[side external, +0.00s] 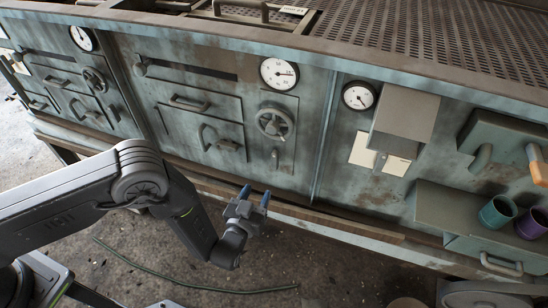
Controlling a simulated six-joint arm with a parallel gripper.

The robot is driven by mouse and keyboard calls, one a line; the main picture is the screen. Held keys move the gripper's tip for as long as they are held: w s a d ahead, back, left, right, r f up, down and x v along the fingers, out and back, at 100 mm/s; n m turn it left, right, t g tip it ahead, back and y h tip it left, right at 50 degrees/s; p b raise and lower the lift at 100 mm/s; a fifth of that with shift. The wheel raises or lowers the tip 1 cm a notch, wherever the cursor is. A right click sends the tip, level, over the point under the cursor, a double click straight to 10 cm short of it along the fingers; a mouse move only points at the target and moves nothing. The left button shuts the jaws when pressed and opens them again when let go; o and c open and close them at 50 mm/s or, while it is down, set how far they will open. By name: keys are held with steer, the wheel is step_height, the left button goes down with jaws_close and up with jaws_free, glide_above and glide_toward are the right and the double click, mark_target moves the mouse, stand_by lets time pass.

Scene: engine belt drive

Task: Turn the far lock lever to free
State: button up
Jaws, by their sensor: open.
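My gripper (255,195) has blue fingertips pointing up toward the panel. It is open and empty, in front of the ledge and below the middle panel. A small upright lever (275,159) is on the middle panel under a handwheel (274,123), above my gripper and apart from it. A grey curved lever (482,157) and an orange-handled lever (537,165) are at the far right. No readable marking shows which is the far lock lever.
A ledge (330,220) runs along the cabinet front. Curved handles (189,104) and dial gauges (279,74) are on the panels. A green cup (499,213) and a purple cup (531,223) stand at the right. A green hose (190,285) lies on the floor.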

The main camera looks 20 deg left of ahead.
mark_target(274, 159)
steer(key=w, duration=1.3)
steer(key=shift+w, duration=0.25)
steer(key=shift+c, duration=0.4)
jaws_close()
